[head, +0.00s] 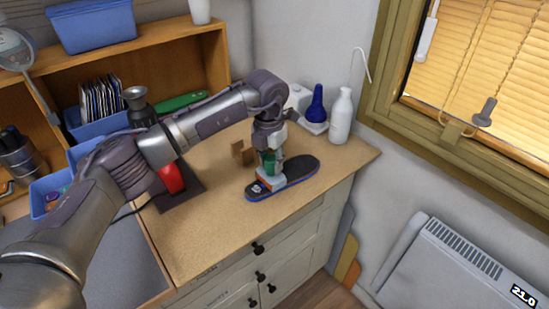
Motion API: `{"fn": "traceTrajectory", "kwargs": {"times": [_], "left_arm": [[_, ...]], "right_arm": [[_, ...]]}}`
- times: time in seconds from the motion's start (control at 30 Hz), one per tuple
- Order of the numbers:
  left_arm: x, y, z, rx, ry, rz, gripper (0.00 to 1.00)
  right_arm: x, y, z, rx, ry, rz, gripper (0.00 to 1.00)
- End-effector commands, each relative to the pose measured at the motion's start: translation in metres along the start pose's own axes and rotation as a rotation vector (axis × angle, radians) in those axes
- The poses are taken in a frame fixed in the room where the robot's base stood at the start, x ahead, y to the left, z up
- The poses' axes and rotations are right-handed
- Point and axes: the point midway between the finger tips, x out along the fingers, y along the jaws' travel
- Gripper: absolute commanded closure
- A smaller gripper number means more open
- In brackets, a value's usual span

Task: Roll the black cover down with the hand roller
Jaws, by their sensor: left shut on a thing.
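The black cover (300,168) lies on a blue-edged insole (290,184) near the right front of the wooden worktop. My left gripper (269,153) reaches over its left half, pointing down. It is shut on the hand roller (270,166), whose green handle shows between the fingers. A pale and orange part (267,184) sits below the handle over the left end of the insole. Whether the roller touches the cover is too small to tell. My right gripper is not in view.
A white bottle (341,118) and a blue bottle (315,104) stand behind the insole. A small brown holder (243,153) is to its left. A red device (172,178) sits further left. The worktop (215,235) in front is clear.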

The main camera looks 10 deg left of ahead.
Motion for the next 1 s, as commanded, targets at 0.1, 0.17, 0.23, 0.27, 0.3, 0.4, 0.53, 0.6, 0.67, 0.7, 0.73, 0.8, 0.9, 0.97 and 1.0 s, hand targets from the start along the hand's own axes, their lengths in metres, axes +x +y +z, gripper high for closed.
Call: {"fn": "traceTrajectory", "kwargs": {"times": [0.1, 0.17, 0.23, 0.27, 0.3, 0.4, 0.53, 0.6, 0.67, 0.7, 0.73, 0.8, 0.9, 0.97, 1.0], "left_arm": [[0.001, 0.003, -0.010, 0.000, 0.007, 0.001, 0.98], [0.001, 0.004, -0.014, -0.001, 0.007, 0.001, 0.98], [0.000, 0.005, -0.019, -0.001, 0.007, 0.001, 0.98], [0.000, 0.006, -0.021, 0.000, 0.007, 0.001, 0.98], [-0.001, 0.006, -0.024, 0.000, 0.007, 0.001, 0.98], [-0.002, 0.008, -0.029, 0.000, 0.006, 0.002, 0.98], [-0.003, 0.009, -0.034, -0.001, 0.006, 0.001, 0.98], [-0.003, 0.009, -0.035, -0.001, 0.006, 0.001, 0.98], [-0.003, 0.010, -0.036, -0.001, 0.006, 0.001, 0.98], [-0.003, 0.011, -0.038, -0.001, 0.006, 0.001, 0.98], [-0.003, 0.011, -0.040, -0.001, 0.006, 0.001, 0.98], [-0.004, 0.012, -0.044, 0.000, 0.006, 0.001, 0.98], [-0.004, 0.014, -0.051, 0.000, 0.006, 0.000, 0.98], [-0.005, 0.015, -0.055, -0.001, 0.007, 0.001, 0.98], [-0.005, 0.016, -0.058, -0.001, 0.006, 0.001, 0.98]], "right_arm": [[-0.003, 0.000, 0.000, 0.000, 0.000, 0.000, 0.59], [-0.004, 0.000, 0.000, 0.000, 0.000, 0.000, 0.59], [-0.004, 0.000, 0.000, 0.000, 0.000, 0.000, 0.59], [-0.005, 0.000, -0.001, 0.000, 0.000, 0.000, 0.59], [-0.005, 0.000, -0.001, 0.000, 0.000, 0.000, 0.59], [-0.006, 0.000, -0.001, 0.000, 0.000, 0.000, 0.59], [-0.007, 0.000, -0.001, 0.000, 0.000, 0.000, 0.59], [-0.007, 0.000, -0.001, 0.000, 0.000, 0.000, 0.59], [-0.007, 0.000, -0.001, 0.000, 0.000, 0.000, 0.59], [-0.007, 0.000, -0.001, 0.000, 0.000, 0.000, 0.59], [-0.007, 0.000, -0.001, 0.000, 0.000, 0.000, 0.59], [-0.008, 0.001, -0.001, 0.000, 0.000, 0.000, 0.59], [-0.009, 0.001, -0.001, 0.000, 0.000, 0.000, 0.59], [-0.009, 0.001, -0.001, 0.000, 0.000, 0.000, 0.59], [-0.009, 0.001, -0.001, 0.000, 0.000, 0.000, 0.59]]}}
